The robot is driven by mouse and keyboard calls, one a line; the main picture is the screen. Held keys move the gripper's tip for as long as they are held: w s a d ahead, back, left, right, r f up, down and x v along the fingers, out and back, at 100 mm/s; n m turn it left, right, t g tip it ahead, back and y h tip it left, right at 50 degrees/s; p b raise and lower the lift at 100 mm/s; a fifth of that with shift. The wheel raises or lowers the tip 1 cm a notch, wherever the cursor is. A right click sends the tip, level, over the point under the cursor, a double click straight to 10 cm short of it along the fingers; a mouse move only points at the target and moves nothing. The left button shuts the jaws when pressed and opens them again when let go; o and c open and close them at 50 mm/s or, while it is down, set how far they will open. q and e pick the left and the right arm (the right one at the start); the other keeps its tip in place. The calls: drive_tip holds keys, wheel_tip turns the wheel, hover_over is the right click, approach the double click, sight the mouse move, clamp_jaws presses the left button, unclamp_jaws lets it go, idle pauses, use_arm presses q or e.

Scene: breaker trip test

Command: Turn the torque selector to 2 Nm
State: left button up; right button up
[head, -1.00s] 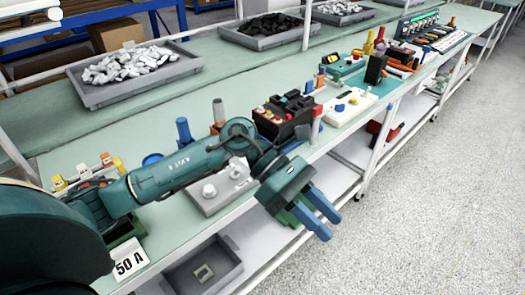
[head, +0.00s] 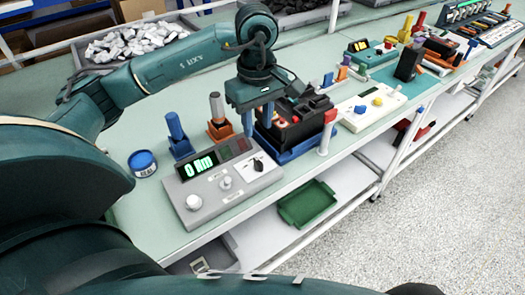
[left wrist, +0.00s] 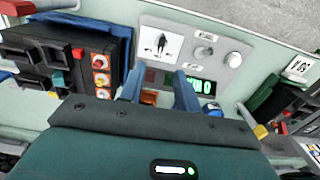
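The grey torque tester (head: 213,205) stands at the bench's front edge, its green display (head: 196,165) reading what looks like 0 Nm. The torque selector, a black pointer knob (head: 257,165) on a white plate, is at its right end. The selector also shows in the left wrist view (left wrist: 161,43), beyond my fingers. My left gripper (head: 258,126) is above and behind the selector, pointing down, with its blue fingers apart and nothing between them. The fingers also show in the left wrist view (left wrist: 160,88), apart from the knob. My right gripper is not in view.
Two pale round knobs (head: 225,183) sit left of the selector. A black breaker block with a red button (head: 285,118) stands close to my left gripper. Blue (head: 175,128) and orange-based (head: 216,108) handled tools stand behind the tester. A green tray (head: 308,204) lies on the lower shelf.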

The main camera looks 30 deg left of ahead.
sight(258, 161)
use_arm(q)
wheel_tip(258, 161, down, 11)
drive_tip(key=shift+s+f+p, duration=0.15)
drive_tip(key=shift+p, duration=0.6)
drive_tip(key=shift+c, duration=0.2)
clamp_jaws()
